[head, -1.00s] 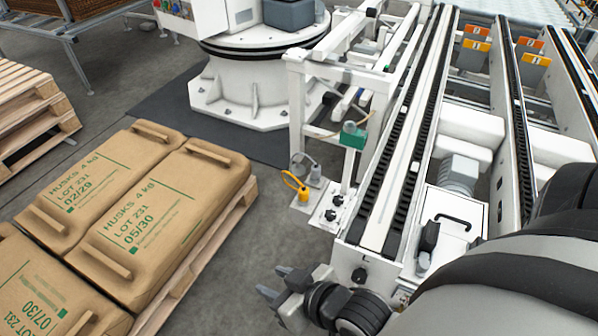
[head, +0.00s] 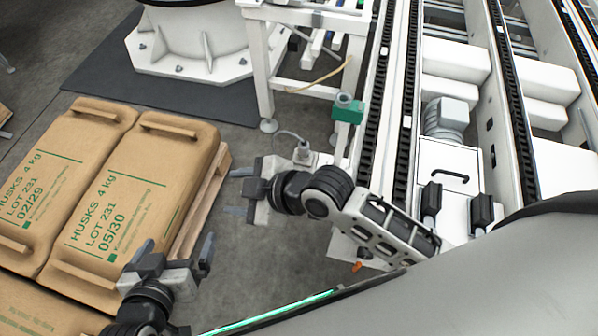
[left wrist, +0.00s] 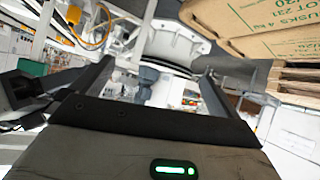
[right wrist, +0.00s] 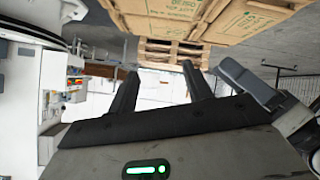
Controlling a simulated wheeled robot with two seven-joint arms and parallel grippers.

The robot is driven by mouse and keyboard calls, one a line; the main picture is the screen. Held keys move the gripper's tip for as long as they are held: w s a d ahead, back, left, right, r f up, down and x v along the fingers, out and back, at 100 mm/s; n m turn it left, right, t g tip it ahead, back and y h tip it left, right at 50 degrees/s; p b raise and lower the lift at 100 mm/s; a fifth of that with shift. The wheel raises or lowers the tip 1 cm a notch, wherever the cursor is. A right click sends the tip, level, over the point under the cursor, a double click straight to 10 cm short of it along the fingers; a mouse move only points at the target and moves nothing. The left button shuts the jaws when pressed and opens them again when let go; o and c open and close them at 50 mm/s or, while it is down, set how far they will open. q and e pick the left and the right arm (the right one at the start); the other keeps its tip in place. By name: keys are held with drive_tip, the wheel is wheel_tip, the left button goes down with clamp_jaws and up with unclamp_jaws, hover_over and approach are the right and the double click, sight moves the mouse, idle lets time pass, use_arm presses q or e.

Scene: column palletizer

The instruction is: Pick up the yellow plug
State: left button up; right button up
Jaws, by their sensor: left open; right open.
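The yellow plug (left wrist: 73,14) with its looped yellow cable shows near the top left of the left wrist view. A grey plug (head: 303,153) with a grey cable stands just beyond my right gripper in the head view. My right gripper (head: 236,191) is open and empty, pointing left between the sacks and the conveyor. My left gripper (head: 175,248) is open and empty at the lower left, over the edge of the sack stack. Both grippers are apart from the yellow plug.
Brown sacks (head: 118,195) lie on a wooden pallet (head: 208,198) at the left. A white frame with a green box (head: 348,110) and conveyor rails (head: 400,105) stand at the right. A white robot pedestal (head: 190,45) is at the back.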

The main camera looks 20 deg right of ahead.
drive_tip(key=w+d+r+n+g+h, duration=0.2)
drive_tip(key=w+d+n+g+h, duration=0.3)
drive_tip(key=n, duration=0.7)
drive_tip(key=w+d+r+n+g+h, duration=0.2)
drive_tip(key=w+d+n+h, duration=0.15)
drive_tip(key=d+n, duration=0.6)
drive_tip(key=f, duration=0.3)
drive_tip(key=a+f+n, duration=0.1)
drive_tip(key=f, duration=0.2)
drive_tip(key=s+a+f+n, duration=0.1)
drive_tip(key=f, duration=0.3)
drive_tip(key=shift+a, duration=0.1)
drive_tip(key=f, duration=0.2)
drive_tip(key=s+f, duration=0.1)
drive_tip(key=f, duration=0.1)
drive_tip(key=shift+s+f, duration=0.1)
drive_tip(key=shift+s, duration=0.05)
drive_tip(key=shift+f, duration=0.5)
drive_tip(key=c, duration=1.1)
